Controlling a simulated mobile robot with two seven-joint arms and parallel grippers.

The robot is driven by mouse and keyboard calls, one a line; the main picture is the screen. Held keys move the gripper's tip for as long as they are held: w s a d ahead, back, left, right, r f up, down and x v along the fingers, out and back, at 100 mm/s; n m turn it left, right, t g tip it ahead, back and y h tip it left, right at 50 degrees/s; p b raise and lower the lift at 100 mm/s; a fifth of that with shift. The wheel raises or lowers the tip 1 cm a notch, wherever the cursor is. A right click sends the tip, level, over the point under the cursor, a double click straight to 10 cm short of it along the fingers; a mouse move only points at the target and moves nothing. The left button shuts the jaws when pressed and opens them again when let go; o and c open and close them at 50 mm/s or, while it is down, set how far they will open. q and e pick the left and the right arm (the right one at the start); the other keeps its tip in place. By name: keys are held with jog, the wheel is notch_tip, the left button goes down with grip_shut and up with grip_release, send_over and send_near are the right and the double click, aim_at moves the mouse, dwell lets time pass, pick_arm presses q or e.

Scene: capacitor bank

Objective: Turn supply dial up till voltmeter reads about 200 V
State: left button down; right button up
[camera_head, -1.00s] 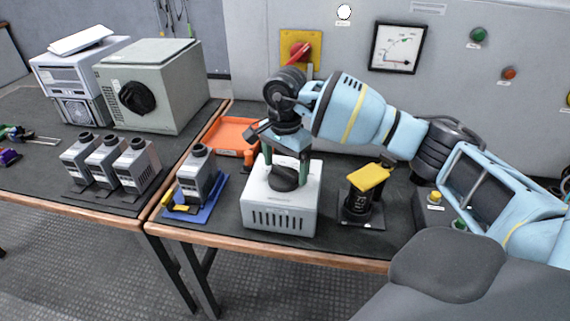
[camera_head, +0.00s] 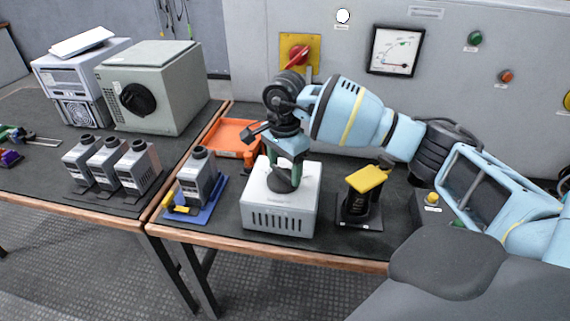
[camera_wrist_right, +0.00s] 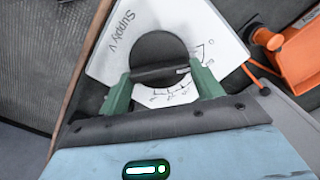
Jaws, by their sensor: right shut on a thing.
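The supply (camera_head: 280,219) is a white box with a slotted front, standing on the right-hand bench. Its round black dial (camera_head: 285,184) is on top; in the wrist view the dial (camera_wrist_right: 157,52) sits beside the lettering "Supply V" and a printed scale. My right gripper (camera_head: 288,163) comes down from above. In the wrist view its green fingers (camera_wrist_right: 162,76) are shut on the dial, one on each side. The voltmeter (camera_head: 395,51) is a black-framed square meter on the grey wall panel; its needle lies low, but the value is too small to read. My left gripper is not in view.
A black stand with a yellow top (camera_head: 366,180) is right of the supply. A grey capacitor on a blue tray (camera_head: 211,213) is to its left, an orange tray (camera_head: 220,134) behind. A red switch on a yellow plate (camera_head: 299,55) is on the panel behind my right wrist.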

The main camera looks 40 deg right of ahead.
aim_at(285, 171)
jog(key=shift+r+m+p, duration=0.1)
jog(key=shift+m+p, duration=0.5)
jog(key=shift+m, duration=0.4)
jog(key=shift+s+m+p, duration=0.1)
jog(key=shift+m+p, duration=0.3)
jog(key=shift+m, duration=0.8)
jog(key=o, duration=1)
jog(key=shift+r, duration=3.8)
